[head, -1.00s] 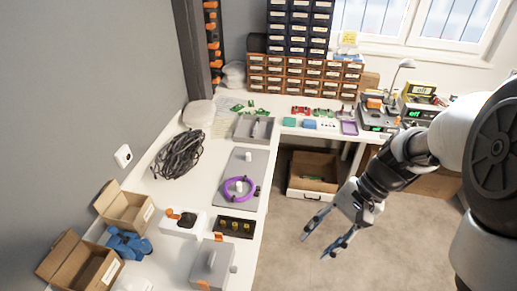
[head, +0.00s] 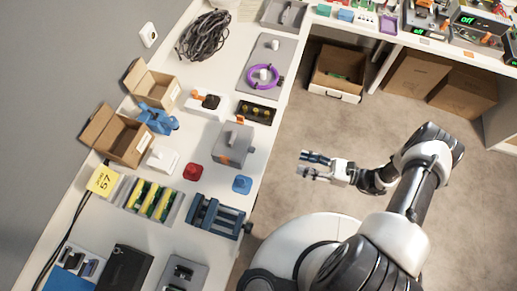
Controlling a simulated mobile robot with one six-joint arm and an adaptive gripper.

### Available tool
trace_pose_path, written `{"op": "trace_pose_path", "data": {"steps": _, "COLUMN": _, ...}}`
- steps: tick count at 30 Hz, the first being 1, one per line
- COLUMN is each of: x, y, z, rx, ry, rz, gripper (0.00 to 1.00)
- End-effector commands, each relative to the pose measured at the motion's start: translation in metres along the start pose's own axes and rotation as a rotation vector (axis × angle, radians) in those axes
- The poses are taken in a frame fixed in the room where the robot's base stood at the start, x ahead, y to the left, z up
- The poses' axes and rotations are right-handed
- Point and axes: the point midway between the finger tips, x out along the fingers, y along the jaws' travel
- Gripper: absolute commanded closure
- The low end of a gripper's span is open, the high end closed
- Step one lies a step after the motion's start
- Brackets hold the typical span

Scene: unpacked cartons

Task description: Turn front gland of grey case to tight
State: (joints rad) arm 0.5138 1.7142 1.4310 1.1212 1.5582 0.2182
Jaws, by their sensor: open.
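The grey case (head: 233,143) stands on the white table near its right edge. It has a small knob on top and a small orange part low on its side. A small grey stub, perhaps a gland, shows on its right side (head: 252,150); the detail is too small to tell how it is turned. My gripper (head: 302,165) is open and empty over the floor, to the right of the case and apart from it, with its fingers pointing left towards the table.
A blue block (head: 242,184) and a red block (head: 193,171) lie near the case. A dark blue vise (head: 217,215) stands at the table edge. A black tray (head: 256,112) and a purple ring (head: 264,76) lie beyond. Bare floor (head: 320,110) surrounds my gripper.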

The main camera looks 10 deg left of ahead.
Motion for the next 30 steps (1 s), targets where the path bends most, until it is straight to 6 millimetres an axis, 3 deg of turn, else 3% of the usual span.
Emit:
{"op": "trace_pose_path", "data": {"steps": 8, "x": 0.026, "y": 0.002, "z": -0.005, "rx": 0.017, "ry": -0.015, "rz": -0.008, "gripper": 0.59}}
{"op": "trace_pose_path", "data": {"steps": 21, "x": 0.122, "y": 0.003, "z": -0.005, "rx": 0.015, "ry": -0.012, "rz": -0.004, "gripper": 0.59}}
{"op": "trace_pose_path", "data": {"steps": 30, "x": 0.167, "y": 0.001, "z": -0.004, "rx": 0.014, "ry": -0.013, "rz": -0.009, "gripper": 0.59}}
